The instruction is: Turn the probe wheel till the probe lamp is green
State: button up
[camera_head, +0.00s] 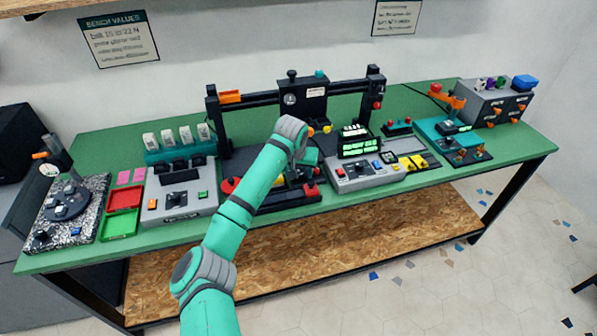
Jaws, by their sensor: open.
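My gripper (310,178) is at the end of my green arm, over the front of the black gantry printer (215,110) in the middle of the bench. It is small and partly hidden by my wrist; it appears empty. I cannot tell for sure which part is the probe wheel. A red round knob (229,185) sits at the printer's lower left, beside my forearm. A red knob (377,104) is on the right post, and a yellow knob (327,128) is below the carriage (303,100). No probe lamp can be made out; my arm covers part of the printer front.
A grey console (180,200) stands left of the printer, and one with a green-lit screen (360,146) stands right. Red and green trays (122,210) and a speckled board (75,210) are at the left. A grey box (490,103) stands far right.

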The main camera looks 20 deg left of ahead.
jog(key=shift+c, duration=0.6)
jog(key=c, duration=0.9)
jog(key=shift+a+m, duration=0.1)
jog(key=shift+m, duration=0.3)
jog(key=m+h, duration=0.1)
jog(key=m, duration=0.2)
jog(key=m+h, duration=0.1)
jog(key=m, duration=0.1)
jog(key=shift+w+a+m+h, duration=0.1)
jog(key=shift+a+m+h, duration=0.2)
jog(key=m, duration=0.2)
jog(key=m+g+h, duration=0.1)
jog(key=m, duration=0.2)
jog(key=shift+w+a+r+m+g+h, duration=0.1)
jog(key=shift+w+a+m+g+h, duration=0.1)
jog(key=shift+a+m+g+h, duration=0.15)
jog(key=shift+d+m, duration=0.1)
jog(key=shift+m, duration=0.15)
jog(key=o, duration=1)
